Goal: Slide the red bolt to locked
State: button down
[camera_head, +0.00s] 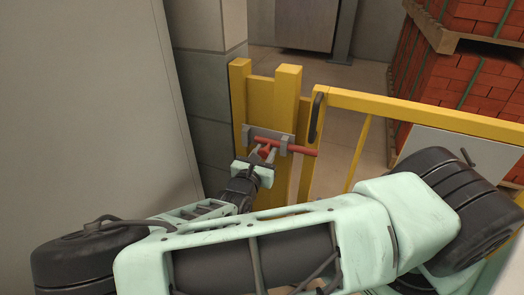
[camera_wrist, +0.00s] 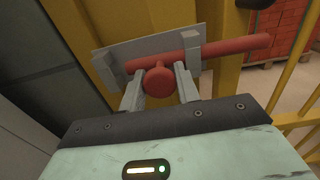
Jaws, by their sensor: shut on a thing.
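The red bolt (camera_head: 303,150) lies across a grey backplate (camera_head: 254,132) on a yellow post. Its rod passes through grey brackets and its right end sticks out past the right bracket, in front of the gate's left upright. In the wrist view the rod (camera_wrist: 235,46) runs up to the right, with its round red knob (camera_wrist: 159,81) facing me. My gripper (camera_head: 265,155) is at the knob, with one finger on each side; the fingers also show in the wrist view (camera_wrist: 160,88). It is shut on the knob. The rod behind the knob is partly hidden.
A yellow gate (camera_head: 425,112) with a black handle (camera_head: 317,115) stands right of the post. A grey block wall (camera_head: 205,75) is left of it. Pallets of red bricks (camera_head: 460,85) stand behind the gate. A large pale panel (camera_head: 85,110) fills the left side.

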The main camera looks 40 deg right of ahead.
jog(key=shift+s+d+f, duration=0.1)
jog(key=shift+s+d, duration=0.05)
jog(key=shift+s, duration=0.05)
jog(key=c, duration=1.1)
grip_release()
jog(key=shift+s+a, duration=0.25)
jog(key=shift+a, duration=0.25)
jog(key=b+v, duration=0.2)
jog(key=v, duration=1.4)
jog(key=shift+s+a, duration=0.15)
